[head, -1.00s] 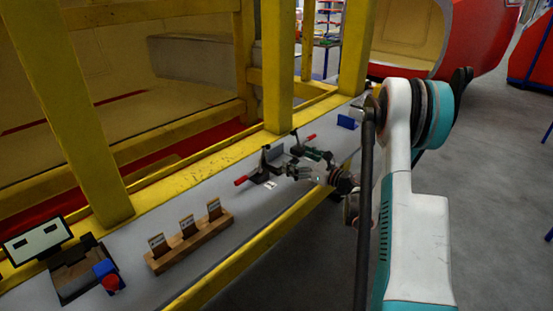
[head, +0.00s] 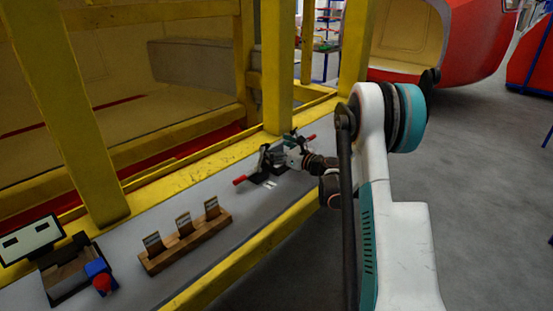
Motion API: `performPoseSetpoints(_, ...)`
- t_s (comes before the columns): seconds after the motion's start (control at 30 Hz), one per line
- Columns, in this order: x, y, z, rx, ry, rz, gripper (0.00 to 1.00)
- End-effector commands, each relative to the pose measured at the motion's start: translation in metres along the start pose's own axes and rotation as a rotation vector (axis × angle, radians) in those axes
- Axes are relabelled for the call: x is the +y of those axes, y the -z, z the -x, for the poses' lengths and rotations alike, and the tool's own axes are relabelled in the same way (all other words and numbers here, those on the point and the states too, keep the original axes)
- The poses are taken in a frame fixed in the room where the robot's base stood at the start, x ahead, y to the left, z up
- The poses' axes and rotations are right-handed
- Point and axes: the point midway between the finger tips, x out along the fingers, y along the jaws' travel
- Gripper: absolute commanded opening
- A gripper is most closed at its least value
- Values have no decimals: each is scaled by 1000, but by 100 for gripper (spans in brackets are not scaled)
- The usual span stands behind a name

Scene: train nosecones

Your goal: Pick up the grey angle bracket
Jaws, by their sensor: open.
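A dark grey upright piece that looks like the angle bracket (head: 266,157) stands on the grey work surface (head: 195,186), between two red-handled toggle clamps. The left clamp's red handle (head: 240,180) points left and the right clamp's red handle (head: 311,138) points right. My gripper (head: 284,155) is open, low over the fixture, close to the right side of the bracket. It hides part of the bracket and of the right clamp. I cannot tell whether the fingers touch the bracket or stand around it.
A wooden block with several upright cards (head: 187,240) stands left of the fixture. A dark tray (head: 66,276), a blue box with a red button (head: 101,276) and a display (head: 32,240) are farther left. Yellow posts (head: 279,70) rise behind the fixture, and a yellow rail (head: 245,255) edges the front.

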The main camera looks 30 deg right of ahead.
Motion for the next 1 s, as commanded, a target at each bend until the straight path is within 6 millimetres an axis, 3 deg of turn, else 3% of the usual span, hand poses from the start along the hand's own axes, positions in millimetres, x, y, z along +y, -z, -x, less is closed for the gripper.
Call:
performPoseSetpoints(0.1, 0, 0, 0, 0, 0, 0, 98)
performPoseSetpoints(0.13, 0, 0, 0, 0, 0, 0, 94)
performPoseSetpoints(0.33, 0, 0, 0, 0, 0, 0, 48)
performPoseSetpoints(0.37, 0, 0, 1, 0, 0, 0, 46)
performPoseSetpoints(0.73, 0, -2, 1, 0, 0, 0, 46)
performPoseSetpoints(0.97, 0, -20, 1, 0, 0, 0, 46)
performPoseSetpoints(1.0, -1, -18, 8, 0, 2, 0, 46)
